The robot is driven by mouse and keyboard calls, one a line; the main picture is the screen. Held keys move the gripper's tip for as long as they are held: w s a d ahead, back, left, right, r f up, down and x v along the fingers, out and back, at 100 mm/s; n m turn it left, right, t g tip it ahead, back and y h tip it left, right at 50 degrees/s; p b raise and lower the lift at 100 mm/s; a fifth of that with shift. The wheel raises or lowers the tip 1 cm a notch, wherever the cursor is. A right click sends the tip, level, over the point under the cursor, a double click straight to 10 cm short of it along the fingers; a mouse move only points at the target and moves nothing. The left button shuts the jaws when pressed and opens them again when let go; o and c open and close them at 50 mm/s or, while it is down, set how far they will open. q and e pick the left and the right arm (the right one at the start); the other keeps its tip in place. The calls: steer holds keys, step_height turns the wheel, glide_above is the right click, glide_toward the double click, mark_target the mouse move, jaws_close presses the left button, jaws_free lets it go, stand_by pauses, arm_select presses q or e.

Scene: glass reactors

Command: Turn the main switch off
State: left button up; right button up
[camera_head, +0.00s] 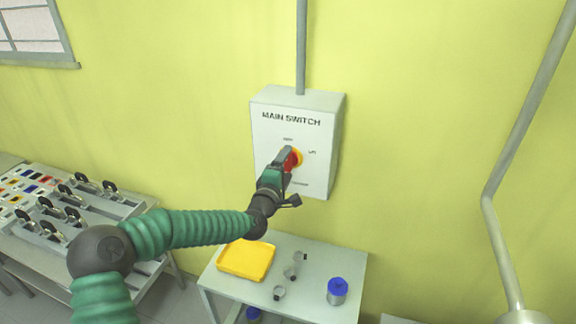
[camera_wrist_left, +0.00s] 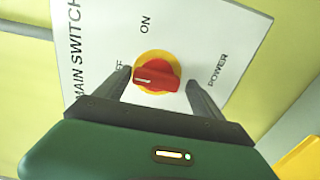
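The main switch (camera_head: 297,157) is a red knob on a yellow disc, on a white box (camera_head: 325,115) lettered MAIN SWITCH. In the left wrist view the red knob (camera_wrist_left: 168,76) has its ridge lying roughly level, with a white mark at its left end, toward a partly hidden label ending in "FF". "ON" is printed above it and "POWER" to the right. My left gripper (camera_head: 285,162) is at the knob. In the left wrist view its fingers (camera_wrist_left: 158,82) stand apart, one on each side of the knob, with visible gaps. My right gripper is out of view.
A small table (camera_head: 318,301) below the box holds a yellow tray (camera_head: 246,260), a blue-capped jar (camera_head: 337,291) and small metal pieces (camera_head: 290,271). A control panel (camera_head: 50,215) stands at the left. Grey pipes (camera_head: 301,45) run along the wall. The wall around the box is clear.

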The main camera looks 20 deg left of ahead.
arm_select(q)
steer(key=shift+a+r, duration=0.1)
steer(key=shift+a, duration=0.1)
steer(key=shift+s, duration=0.1)
steer(key=shift+s, duration=0.3)
steer(key=s+b, duration=0.1)
steer(key=s, duration=0.4)
steer(key=s+b, duration=0.1)
steer(key=s, duration=1)
steer(key=shift+a+b, duration=0.3)
steer(key=shift+b, duration=0.1)
